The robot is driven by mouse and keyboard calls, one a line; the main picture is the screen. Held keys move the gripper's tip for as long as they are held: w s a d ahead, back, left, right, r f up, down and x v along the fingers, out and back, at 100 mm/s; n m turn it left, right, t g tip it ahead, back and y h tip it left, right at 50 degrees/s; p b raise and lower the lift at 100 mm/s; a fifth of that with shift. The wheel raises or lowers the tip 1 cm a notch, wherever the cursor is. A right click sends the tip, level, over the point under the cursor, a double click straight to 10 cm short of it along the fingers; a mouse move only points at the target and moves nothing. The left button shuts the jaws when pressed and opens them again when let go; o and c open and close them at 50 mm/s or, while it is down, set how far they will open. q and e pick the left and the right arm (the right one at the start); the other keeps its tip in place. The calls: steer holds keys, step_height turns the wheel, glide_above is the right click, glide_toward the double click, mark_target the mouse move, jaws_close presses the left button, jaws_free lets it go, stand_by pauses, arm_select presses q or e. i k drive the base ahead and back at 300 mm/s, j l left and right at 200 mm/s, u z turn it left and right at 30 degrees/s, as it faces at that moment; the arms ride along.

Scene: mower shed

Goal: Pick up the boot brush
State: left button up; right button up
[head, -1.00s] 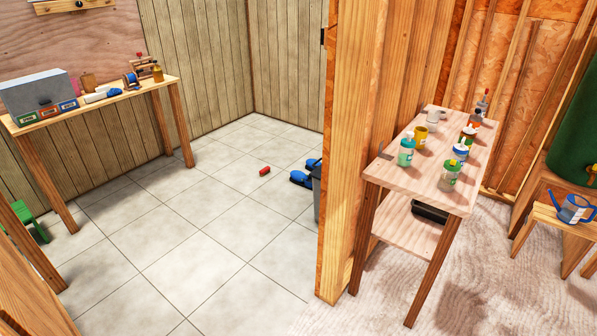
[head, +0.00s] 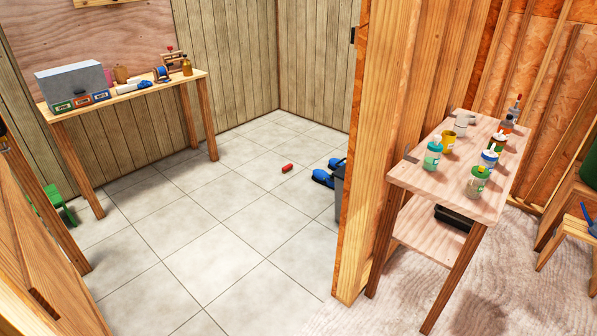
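I cannot make out a boot brush for certain. A small red object (head: 287,168) lies on the tiled floor near a pair of blue shoes (head: 323,178); it is too small to tell what it is. A white and blue item (head: 130,87) lies on the wooden bench (head: 155,97) at the left, and I cannot tell whether it is a brush. Neither of my grippers is in view.
A wooden partition end (head: 385,150) divides the tiled room from the right side. A dark bin (head: 339,192) stands behind it. A shelf table (head: 445,185) with several bottles and cups stands at right. A wooden door (head: 45,255) is near left. The tiled floor (head: 205,235) is mostly clear.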

mark_target(286, 168)
steer(key=i+l+u, duration=0.15)
steer(key=i+l, duration=0.5)
steer(key=l, duration=0.15)
steer(key=i+u, duration=0.5)
steer(key=i+l+u, duration=0.35)
steer(key=i+u, duration=0.15)
steer(key=i, duration=0.2)
steer(key=i+j+z, duration=0.1)
steer(key=i, duration=0.5)
steer(key=i+j, duration=0.15)
steer(key=i, duration=0.5)
steer(key=i+j+z, duration=0.15)
steer(key=i, duration=0.45)
steer(key=i+l+z, duration=0.15)
steer(key=i+z, duration=0.7)
steer(key=i+j+z, duration=0.25)
steer(key=i+z, duration=0.15)
steer(key=i, duration=0.15)
steer(key=i+j+z, duration=0.4)
steer(key=i+l, duration=0.05)
